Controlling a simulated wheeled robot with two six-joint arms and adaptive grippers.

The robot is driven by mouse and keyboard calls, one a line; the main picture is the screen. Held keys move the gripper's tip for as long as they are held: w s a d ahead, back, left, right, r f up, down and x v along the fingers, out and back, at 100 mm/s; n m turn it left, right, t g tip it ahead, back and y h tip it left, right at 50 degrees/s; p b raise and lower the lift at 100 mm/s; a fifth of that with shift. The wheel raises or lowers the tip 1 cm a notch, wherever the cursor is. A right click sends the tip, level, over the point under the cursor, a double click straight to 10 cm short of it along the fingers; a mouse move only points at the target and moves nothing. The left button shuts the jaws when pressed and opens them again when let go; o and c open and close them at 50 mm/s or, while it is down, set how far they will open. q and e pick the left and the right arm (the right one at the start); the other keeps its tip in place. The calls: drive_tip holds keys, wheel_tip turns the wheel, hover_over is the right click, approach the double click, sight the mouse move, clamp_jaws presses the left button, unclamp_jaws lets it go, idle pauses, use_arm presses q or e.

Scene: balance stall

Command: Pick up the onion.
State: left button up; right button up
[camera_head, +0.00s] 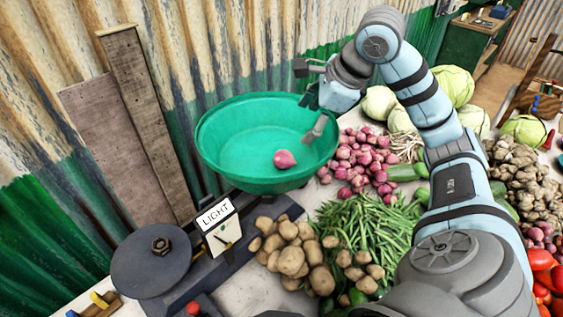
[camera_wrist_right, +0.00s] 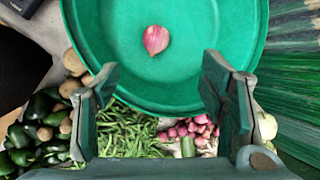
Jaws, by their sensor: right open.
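One pinkish-red onion (camera_head: 285,159) lies alone in the green pan (camera_head: 218,150) of the balance, right of the pan's middle in the head view. In the right wrist view the onion (camera_wrist_right: 155,39) shows above and between the open fingers, inside the green pan (camera_wrist_right: 90,40). My right gripper (camera_head: 309,100) is over the pan's right rim, open and empty, apart from the onion. Its two fingers (camera_wrist_right: 160,95) also frame the lower part of the wrist view. My left gripper is not in view.
A pile of onions (camera_head: 362,160) lies right of the pan, with green beans (camera_head: 365,232) and potatoes (camera_head: 292,258) in front. The balance's "LIGHT" sign (camera_head: 214,213) and dark round plate (camera_head: 150,262) stand left. A corrugated wall (camera_head: 180,70) rises behind.

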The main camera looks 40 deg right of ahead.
drive_tip(key=x, duration=1.1)
drive_tip(key=s+b+x, duration=0.1)
drive_tip(key=x, duration=0.4)
drive_tip(key=shift+w+d+f, duration=0.15)
drive_tip(key=shift+f, duration=0.55)
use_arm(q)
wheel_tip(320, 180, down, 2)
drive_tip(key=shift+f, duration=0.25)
use_arm(e)
drive_tip(key=c, duration=1.3)
drive_tip(key=shift+r, duration=0.15)
wheel_tip(320, 180, up, 12)
drive_tip(key=p, duration=0.3)
wheel_tip(320, 180, up, 8)
drive_tip(key=p, duration=0.9)
hover_over(286, 155)
use_arm(q)
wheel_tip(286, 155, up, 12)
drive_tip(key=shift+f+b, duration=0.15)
drive_tip(key=shift+b, duration=0.15)
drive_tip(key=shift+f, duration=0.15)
use_arm(e)
drive_tip(key=shift+w, duration=0.1)
